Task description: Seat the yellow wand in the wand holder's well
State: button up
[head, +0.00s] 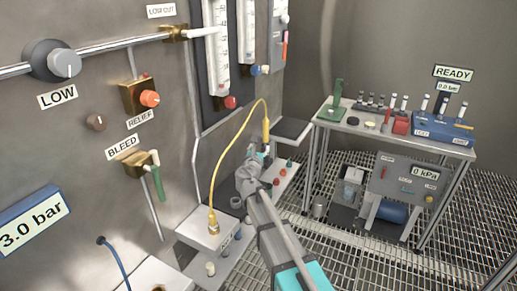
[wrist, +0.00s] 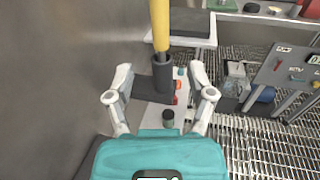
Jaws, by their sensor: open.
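The yellow wand (head: 266,130) stands upright at the far end of the low shelf, with a yellow cable (head: 222,148) running from its top. In the wrist view the wand (wrist: 160,25) has its narrow grey lower end in the mouth of the dark cylindrical wand holder (wrist: 162,72). How deep it sits cannot be told. My gripper (wrist: 160,88) is open, its two fingers spread left and right of the holder, with nothing held between them. In the head view my gripper (head: 257,160) is beside the wand's lower end, which it partly hides.
The steel panel wall (head: 150,200) with valves and gauges is close on the left. A white box (head: 212,232) takes the cable's other end. Small coloured items (head: 283,172) lie on the shelf. A bench (head: 340,121) with instruments stands right, over grated floor.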

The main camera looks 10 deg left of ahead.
dwell(0.4)
jog(key=s+d+f+m+g+h, duration=0.2)
jog(key=s+d+f+m+g, duration=0.1)
jog(key=d+m, duration=0.4)
jog(key=s+d+f+m+g+h, duration=0.1)
jog(key=s+d+f+m+g, duration=0.25)
jog(key=d+m, duration=0.35)
jog(key=s+d+f+m+g+h, duration=0.25)
jog(key=d+f+m, duration=0.2)
jog(key=d, duration=0.45)
jog(key=s+d+f+m+g+y, duration=0.2)
jog(key=s+f+m+g+y, duration=0.1)
jog(key=s+m, duration=0.5)
jog(key=s+d+f+m+g+y, duration=0.3)
jog(key=s+m+g, duration=0.3)
jog(key=s, duration=0.6)
jog(key=shift+s+d+f+m+y, duration=0.15)
jog(key=shift+s+f+m+y, duration=0.2)
jog(key=shift+f+m+y, duration=0.65)
jog(key=shift+r+m+h, duration=0.25)
jog(key=shift+r+h, duration=0.1)
jog(key=shift+h, duration=0.1)
notch_tip(320, 180, up, 16)
jog(key=p, duration=1.6)
jog(key=shift+p, duration=0.3)
